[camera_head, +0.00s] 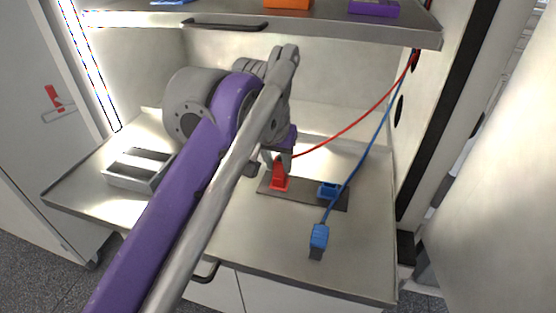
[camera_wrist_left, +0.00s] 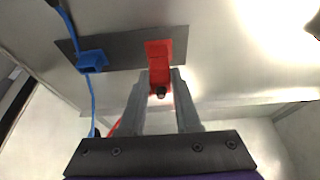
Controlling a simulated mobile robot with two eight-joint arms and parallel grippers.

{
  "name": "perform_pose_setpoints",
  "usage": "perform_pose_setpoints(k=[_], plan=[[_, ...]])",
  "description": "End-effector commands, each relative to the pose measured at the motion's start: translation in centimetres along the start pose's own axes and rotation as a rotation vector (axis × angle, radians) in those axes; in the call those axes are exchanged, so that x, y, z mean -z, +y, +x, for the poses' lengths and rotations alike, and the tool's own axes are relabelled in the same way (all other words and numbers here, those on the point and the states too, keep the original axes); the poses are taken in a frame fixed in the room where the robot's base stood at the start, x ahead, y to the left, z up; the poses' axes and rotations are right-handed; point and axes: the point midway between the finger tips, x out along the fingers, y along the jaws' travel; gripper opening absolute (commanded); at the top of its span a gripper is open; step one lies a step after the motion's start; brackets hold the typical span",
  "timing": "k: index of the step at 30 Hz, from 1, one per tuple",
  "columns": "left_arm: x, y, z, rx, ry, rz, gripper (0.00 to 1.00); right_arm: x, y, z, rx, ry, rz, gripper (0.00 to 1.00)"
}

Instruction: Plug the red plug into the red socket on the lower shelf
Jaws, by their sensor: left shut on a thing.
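My left gripper (camera_head: 278,160) reaches down over the lower shelf (camera_head: 235,225), shut on the red plug (camera_head: 279,172). In the left wrist view its fingers stand on either side of the red plug (camera_wrist_left: 160,76), which has a dark cable end. The red socket (camera_head: 278,187) sits on the left part of a dark plate, right below the plug. In the left wrist view the red socket (camera_wrist_left: 158,48) lines up with the plug. Red meets red, and I cannot tell how deep the plug sits. My right gripper is not in view.
A blue socket (camera_head: 328,190) sits at the right of the dark plate (camera_head: 303,192). A blue plug (camera_head: 319,236) on a blue cable lies near the front. A grey tray (camera_head: 140,169) stands at the left. The upper shelf (camera_head: 330,32) hangs above my arm.

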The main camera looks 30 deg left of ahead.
Motion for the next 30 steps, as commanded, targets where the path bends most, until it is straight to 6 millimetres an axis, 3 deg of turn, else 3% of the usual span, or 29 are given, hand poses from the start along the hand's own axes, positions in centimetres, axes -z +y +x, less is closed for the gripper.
perform_pose_setpoints(k=[3, 4, 9, 20, 30], plan=[[0.0, 0.0, -0.1, 0.000, 0.001, 0.000, 0.00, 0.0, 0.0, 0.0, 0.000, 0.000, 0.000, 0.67], [0.0, 0.0, -0.1, 0.000, 0.001, 0.000, 0.37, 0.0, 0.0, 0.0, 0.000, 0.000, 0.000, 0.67], [0.0, 0.0, -0.1, 0.000, 0.001, 0.000, 0.67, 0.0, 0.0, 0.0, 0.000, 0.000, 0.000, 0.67], [0.1, 0.0, -0.5, 0.000, 0.001, 0.000, 0.67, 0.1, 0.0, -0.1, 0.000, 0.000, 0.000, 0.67], [0.1, 0.0, -6.7, 0.000, 0.001, 0.000, 0.67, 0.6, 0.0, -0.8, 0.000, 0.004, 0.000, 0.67]])
